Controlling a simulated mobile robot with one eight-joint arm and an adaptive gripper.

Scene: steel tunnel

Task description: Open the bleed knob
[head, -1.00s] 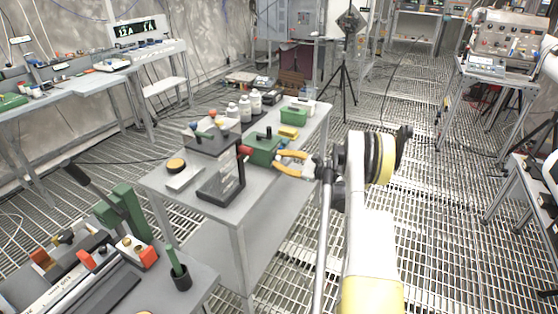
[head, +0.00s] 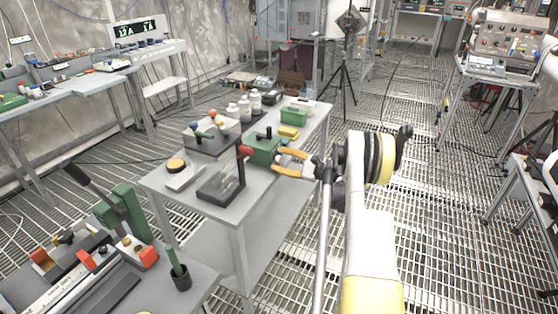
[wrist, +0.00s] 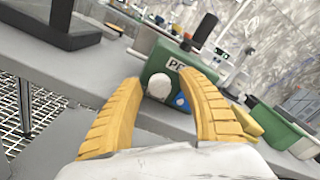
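A green box (head: 263,150) with a dark post on top stands on the grey table. In the wrist view the green box (wrist: 158,62) shows a partly covered white label, a pale round knob (wrist: 159,87) and a blue knob (wrist: 181,101) on its near face. I cannot tell from any marking which is the bleed knob. My gripper (head: 276,160) is at the table's right edge, facing the box. In the wrist view my gripper (wrist: 161,78) has its yellow fingers apart, with the pale knob framed between them; contact cannot be told.
A dark stand with a red-topped post (head: 222,184) is left of the box. A yellow block (head: 288,132) and a green bin (head: 294,116) are behind it. White bottles (head: 245,108) stand farther back.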

